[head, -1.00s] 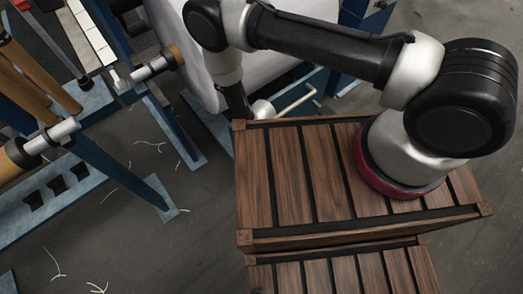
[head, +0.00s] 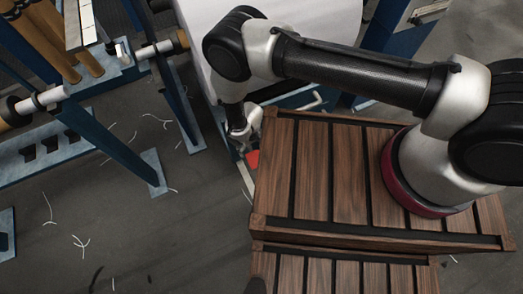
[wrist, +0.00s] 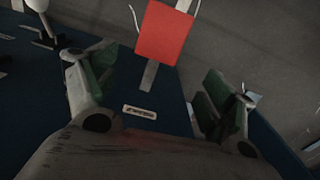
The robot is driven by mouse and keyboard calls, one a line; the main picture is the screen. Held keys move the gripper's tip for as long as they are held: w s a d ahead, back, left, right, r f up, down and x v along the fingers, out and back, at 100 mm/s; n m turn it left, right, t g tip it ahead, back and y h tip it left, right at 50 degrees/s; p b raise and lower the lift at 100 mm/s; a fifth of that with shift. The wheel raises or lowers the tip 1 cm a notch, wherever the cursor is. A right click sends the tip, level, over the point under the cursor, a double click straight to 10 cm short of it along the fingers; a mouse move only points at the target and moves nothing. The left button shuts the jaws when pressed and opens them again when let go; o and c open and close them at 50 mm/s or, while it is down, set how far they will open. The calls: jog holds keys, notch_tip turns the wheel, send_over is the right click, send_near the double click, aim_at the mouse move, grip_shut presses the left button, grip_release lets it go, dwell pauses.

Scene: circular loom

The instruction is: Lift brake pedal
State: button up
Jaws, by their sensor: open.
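The brake pedal (wrist: 164,34) shows in the wrist view as a flat red plate on a narrow grey bar, at the top middle. In the head view a small part of the red pedal (head: 252,159) shows just below my gripper, by the edge of the wooden slatted top. My gripper (wrist: 158,80) is open and empty, with its two green-padded fingers wide apart. The pedal lies ahead of and between the fingers, with no contact seen. In the head view my gripper (head: 243,127) hangs near the wooden edge, partly hidden by my arm.
The wooden slatted top (head: 310,170) under my arm lies close to the right of the gripper. A large white roll (head: 290,35) stands behind it. Blue loom frame posts (head: 125,148) stand at the left. The grey floor (head: 190,240) is open, with scattered white threads.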

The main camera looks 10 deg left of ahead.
aim_at(253, 154)
jog(key=shift+d, duration=0.15)
jog(key=shift+d+f+m, duration=0.1)
jog(key=shift+f+m, duration=0.3)
notch_tip(253, 154, down, 7)
jog(key=c, duration=1.5)
jog(key=shift+o, duration=0.2)
jog(key=shift+w+r, duration=0.1)
jog(key=shift+r, duration=0.35)
jog(key=o, duration=1.5)
jog(key=shift+c, duration=0.2)
